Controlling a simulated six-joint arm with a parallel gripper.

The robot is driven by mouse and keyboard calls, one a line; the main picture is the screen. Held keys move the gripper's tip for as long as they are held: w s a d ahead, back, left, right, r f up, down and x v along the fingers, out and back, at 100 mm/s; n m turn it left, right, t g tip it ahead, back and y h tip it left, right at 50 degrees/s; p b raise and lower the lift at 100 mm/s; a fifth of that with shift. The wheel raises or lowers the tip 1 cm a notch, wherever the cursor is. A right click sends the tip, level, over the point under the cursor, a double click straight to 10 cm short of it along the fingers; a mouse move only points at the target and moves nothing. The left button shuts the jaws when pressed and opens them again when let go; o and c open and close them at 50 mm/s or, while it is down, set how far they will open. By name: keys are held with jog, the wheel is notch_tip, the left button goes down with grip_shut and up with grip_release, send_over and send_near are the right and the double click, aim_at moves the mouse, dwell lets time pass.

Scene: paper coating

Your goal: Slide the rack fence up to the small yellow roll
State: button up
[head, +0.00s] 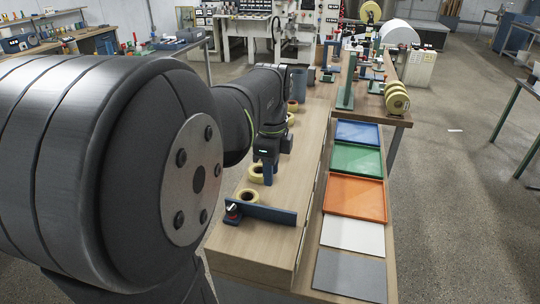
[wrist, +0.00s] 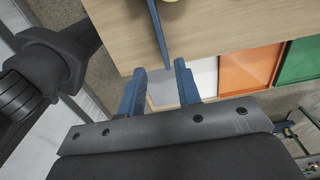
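Another yellow roll (head: 256,170) lies farther back, partly hidden by my gripper. A sliver of yellow shows at the wrist view's top edge. My gripper (wrist: 160,70) is open and empty, fingers apart; in the wrist view the fence's end points toward the gap between them.
More yellow rolls (head: 291,119) lie farther along the rack. To its right are blue (head: 358,132), green (head: 357,158) and orange (head: 355,197) trays, then white (head: 352,234) and grey (head: 350,275) sheets. A green stand (head: 346,85) rises at the back. My arm covers the left.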

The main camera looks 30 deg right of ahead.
aim_at(271, 208)
notch_tip(271, 208, up, 4)
jog(key=shift+f, duration=0.1)
dwell(0.5)
notch_tip(271, 208, down, 18)
jog(key=shift+r, duration=0.25)
jog(key=shift+s, duration=0.1)
dwell(1.0)
